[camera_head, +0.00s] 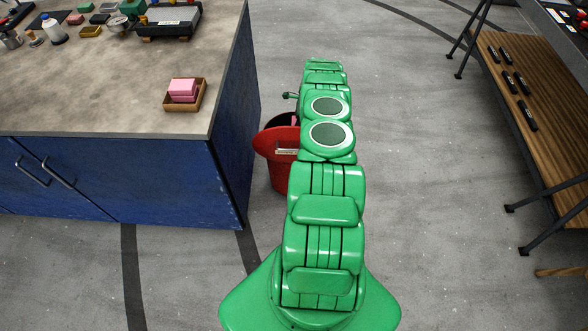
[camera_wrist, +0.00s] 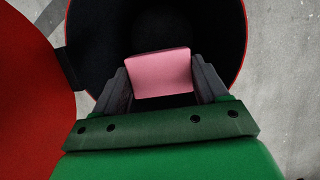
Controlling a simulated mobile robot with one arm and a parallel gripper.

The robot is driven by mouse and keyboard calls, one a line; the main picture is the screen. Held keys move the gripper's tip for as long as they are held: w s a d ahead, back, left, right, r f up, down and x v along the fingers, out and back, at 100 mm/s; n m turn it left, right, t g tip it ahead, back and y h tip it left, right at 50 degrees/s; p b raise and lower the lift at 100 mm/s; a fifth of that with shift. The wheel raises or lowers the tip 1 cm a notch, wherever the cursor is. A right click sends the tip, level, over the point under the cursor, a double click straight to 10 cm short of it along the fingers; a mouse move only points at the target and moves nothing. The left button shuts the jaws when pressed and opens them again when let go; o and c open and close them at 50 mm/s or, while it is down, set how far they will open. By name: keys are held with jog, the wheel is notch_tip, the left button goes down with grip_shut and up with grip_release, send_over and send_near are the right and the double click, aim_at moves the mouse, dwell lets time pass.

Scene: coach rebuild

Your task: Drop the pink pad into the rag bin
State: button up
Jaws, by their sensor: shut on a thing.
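The pink pad (camera_wrist: 161,73) is held between the two dark fingers of my gripper (camera_wrist: 162,82) in the wrist view. The gripper and pad are over the dark round opening of the red rag bin (camera_wrist: 243,30). The bin's red lid (camera_wrist: 35,85) is swung open to the left in that view. In the head view the red bin (camera_head: 279,174) stands on the floor beside the blue bench, partly hidden by my green arm. Its lid (camera_head: 274,142) is raised, with a pale label. The bin's inside is dark, and its contents cannot be made out.
A small wooden box (camera_head: 202,96) with more pink pads sits on the blue bench (camera_head: 120,95), left of the bin. Bottles and trays crowd the bench's back. A wooden shelf rack (camera_head: 545,110) stands at right. The floor (camera_head: 430,200) between is clear.

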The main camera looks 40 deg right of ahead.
jog(key=shift+a+f, duration=0.1)
jog(key=shift+f, duration=0.5)
jog(key=o, duration=1)
jog(key=shift+o, duration=0.2)
jog(key=shift+r, duration=0.1)
jog(key=shift+v, duration=3.85)
